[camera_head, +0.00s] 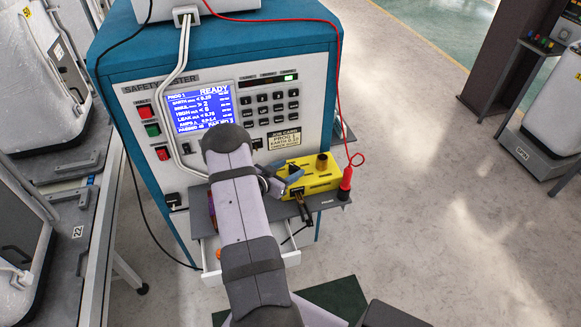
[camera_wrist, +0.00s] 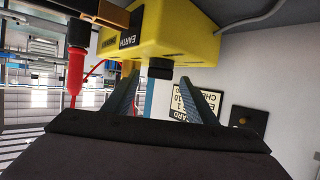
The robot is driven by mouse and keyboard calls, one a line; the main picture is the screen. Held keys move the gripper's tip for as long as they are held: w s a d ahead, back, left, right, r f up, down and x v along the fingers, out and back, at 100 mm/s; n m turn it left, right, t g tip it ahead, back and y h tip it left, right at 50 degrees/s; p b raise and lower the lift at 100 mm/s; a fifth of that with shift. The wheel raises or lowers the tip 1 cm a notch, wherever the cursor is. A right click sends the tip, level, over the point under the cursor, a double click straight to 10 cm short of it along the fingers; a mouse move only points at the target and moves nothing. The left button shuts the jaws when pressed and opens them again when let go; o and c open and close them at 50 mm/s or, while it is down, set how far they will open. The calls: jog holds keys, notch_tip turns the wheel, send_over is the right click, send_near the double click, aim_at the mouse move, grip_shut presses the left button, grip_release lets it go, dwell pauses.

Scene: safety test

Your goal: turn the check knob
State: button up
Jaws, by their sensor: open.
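A yellow box (camera_head: 318,178) stands on the grey shelf at the front of the safety tester. In the wrist view, where the scene looks upside down, the yellow box (camera_wrist: 165,35) carries a short black knob (camera_wrist: 160,69) and a brass-coloured post (camera_wrist: 129,68). Which of them is the check knob is not labelled legibly. My gripper (camera_head: 289,178) is open at the box's left side. In the wrist view my gripper (camera_wrist: 160,88) has its fingers spread, with the black knob showing between their tips. Contact cannot be told. The head view does not show the black knob clearly.
A red probe (camera_head: 345,183) with a red cable stands right of the box; a dark clamp (camera_head: 303,208) is at its front. The tester screen (camera_head: 200,106) reads READY. An open drawer (camera_head: 213,262) is below the shelf.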

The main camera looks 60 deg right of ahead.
jog(key=shift+s+d+f, duration=0.1)
jog(key=shift+d+f, duration=0.15)
jog(key=shift+d, duration=0.25)
jog(key=c, duration=1.1)
